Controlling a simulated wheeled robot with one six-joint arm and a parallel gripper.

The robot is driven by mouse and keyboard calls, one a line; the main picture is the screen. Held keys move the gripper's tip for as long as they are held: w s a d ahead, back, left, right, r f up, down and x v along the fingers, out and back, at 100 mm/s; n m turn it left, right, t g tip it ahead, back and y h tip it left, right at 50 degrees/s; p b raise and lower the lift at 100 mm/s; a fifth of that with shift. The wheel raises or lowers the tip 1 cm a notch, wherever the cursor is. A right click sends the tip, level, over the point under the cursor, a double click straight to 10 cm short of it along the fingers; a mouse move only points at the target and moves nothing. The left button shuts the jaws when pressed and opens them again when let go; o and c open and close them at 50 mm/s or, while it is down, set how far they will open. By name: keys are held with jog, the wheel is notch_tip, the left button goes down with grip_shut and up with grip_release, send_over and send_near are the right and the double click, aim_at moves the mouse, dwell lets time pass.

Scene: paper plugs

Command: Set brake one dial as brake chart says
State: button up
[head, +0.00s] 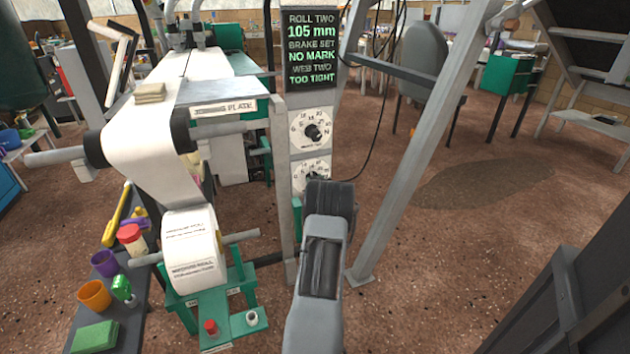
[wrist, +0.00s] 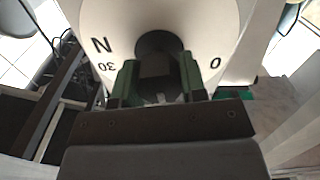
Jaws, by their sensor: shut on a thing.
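Two white round dials sit one above the other on a grey post: an upper dial (head: 311,131) with a dark knob, and a lower dial (head: 303,172). My gripper (head: 318,184) is at the lower dial and covers much of it. In the wrist view my gripper (wrist: 157,75) is shut on a dark knob (wrist: 158,42) at the middle of a white dial face (wrist: 110,20). The marks N, 30 and 0 show there; the pointer is hidden. The dial labels are too small to read. I cannot pick out a brake chart.
A display (head: 311,48) above the dials reads roll two 105 mm, brake set no mark, web two too tight. A paper roll (head: 192,250) on a green stand is left of my arm. A slanted grey beam (head: 420,130) stands to the right.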

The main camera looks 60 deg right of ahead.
jog(key=shift+m, duration=0.9)
jog(key=o, duration=0.9)
jog(key=p+v, duration=0.3)
jog(key=v, duration=1.1)
jog(key=shift+p, duration=0.4)
